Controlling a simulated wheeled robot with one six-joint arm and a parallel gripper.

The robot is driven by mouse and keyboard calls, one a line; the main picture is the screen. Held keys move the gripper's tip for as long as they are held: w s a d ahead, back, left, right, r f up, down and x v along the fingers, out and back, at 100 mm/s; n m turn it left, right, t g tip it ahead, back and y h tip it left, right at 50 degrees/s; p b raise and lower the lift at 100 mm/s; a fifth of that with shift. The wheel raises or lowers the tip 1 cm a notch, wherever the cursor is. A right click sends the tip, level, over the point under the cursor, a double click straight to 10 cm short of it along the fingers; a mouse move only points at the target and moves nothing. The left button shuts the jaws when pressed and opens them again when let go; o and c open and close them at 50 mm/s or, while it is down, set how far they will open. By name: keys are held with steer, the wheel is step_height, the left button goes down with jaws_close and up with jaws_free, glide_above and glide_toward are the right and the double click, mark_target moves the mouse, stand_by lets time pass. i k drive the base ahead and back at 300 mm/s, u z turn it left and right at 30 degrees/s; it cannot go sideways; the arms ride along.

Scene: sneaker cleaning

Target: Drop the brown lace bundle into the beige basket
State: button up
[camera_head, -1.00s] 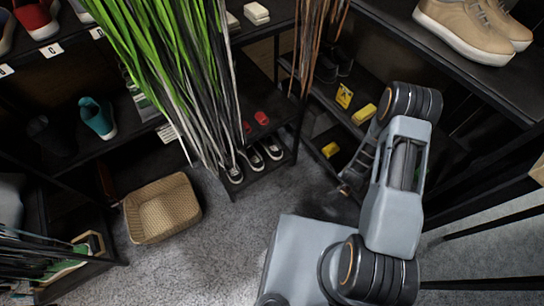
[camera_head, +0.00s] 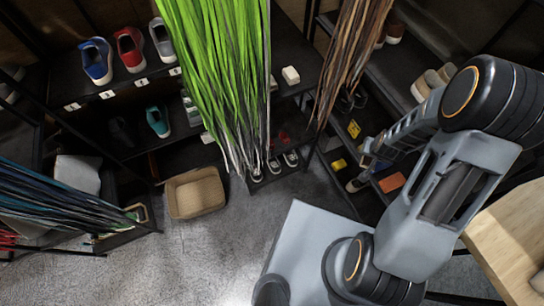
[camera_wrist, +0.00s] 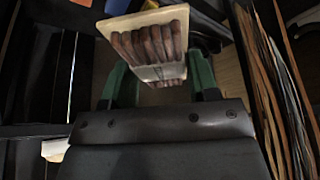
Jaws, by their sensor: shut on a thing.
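The beige woven basket (camera_head: 195,193) stands on the grey floor left of centre in the head view, and its inside looks empty. My gripper (camera_wrist: 158,72) shows in the wrist view with its green fingers closed on the brown lace bundle (camera_wrist: 150,42). The bundle is several brown strands on a pale backing with a light band around them. In the head view my arm reaches left toward the shelves, well right of the basket. The bundle cannot be made out there.
Dark shelves with shoes line the back. Blue laces (camera_head: 60,200) hang at left. A wooden top (camera_head: 510,240) is at right. Grey floor is open in front of the basket.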

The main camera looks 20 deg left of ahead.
mark_target(202, 195)
steer(key=u, duration=2.5)
